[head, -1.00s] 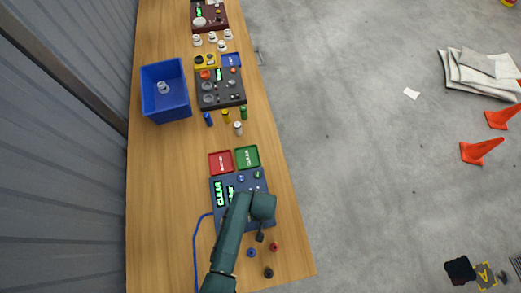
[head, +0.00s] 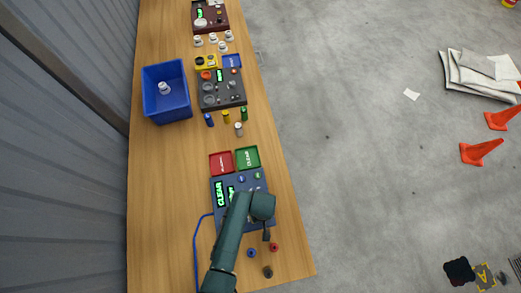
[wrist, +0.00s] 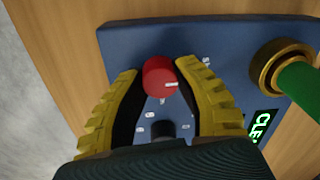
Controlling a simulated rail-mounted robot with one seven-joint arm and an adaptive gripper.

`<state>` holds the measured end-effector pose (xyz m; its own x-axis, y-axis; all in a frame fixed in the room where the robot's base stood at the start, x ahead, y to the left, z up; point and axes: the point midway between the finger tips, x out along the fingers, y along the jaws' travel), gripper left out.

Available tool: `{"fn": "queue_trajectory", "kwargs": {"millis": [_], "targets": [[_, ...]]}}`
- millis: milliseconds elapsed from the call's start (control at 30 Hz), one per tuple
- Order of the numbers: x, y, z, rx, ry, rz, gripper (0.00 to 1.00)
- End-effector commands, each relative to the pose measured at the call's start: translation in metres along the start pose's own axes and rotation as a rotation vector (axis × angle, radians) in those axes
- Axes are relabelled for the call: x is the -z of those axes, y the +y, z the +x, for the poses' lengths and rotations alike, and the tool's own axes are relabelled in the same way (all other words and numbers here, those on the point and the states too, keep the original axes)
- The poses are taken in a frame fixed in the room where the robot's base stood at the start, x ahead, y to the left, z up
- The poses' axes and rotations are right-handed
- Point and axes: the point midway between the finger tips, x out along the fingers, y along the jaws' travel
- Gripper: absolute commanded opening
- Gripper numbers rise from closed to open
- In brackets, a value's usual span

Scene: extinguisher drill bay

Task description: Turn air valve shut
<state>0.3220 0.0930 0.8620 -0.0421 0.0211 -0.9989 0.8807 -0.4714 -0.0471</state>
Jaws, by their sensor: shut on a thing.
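A red knob (wrist: 160,77) with a white mark stands on a blue panel (wrist: 215,42) in the wrist view; small white labels lie around it. It looks like the air valve. My gripper (wrist: 160,82) has its two yellow fingers on either side of the knob and is shut on it. In the head view my gripper (head: 266,234) is over the lower right of the blue panel (head: 216,208), and my arm hides part of the panel and the knob. The panel's green display (head: 220,194) reads CLEAR.
A brass ring with a green part (wrist: 280,65) sits close to the right finger. A red tray (head: 221,163) and a green tray (head: 247,158) adjoin the panel. Red (head: 273,246), blue (head: 251,253) and black (head: 267,272) small pieces lie near the bench's front end.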

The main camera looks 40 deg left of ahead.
Motion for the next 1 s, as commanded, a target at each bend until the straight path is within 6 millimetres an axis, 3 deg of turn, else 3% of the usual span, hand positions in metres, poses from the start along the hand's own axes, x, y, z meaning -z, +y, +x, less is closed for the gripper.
{"fn": "queue_trajectory", "kwargs": {"millis": [33,200,567,1000], "targets": [[0.000,-0.001,0.002,0.001,0.002,0.000,0.32],[0.000,0.000,0.001,0.001,0.002,0.000,0.62],[0.000,0.000,-0.007,-0.001,0.002,0.001,0.62],[0.000,0.000,-0.104,-0.001,0.003,0.001,0.62]]}}
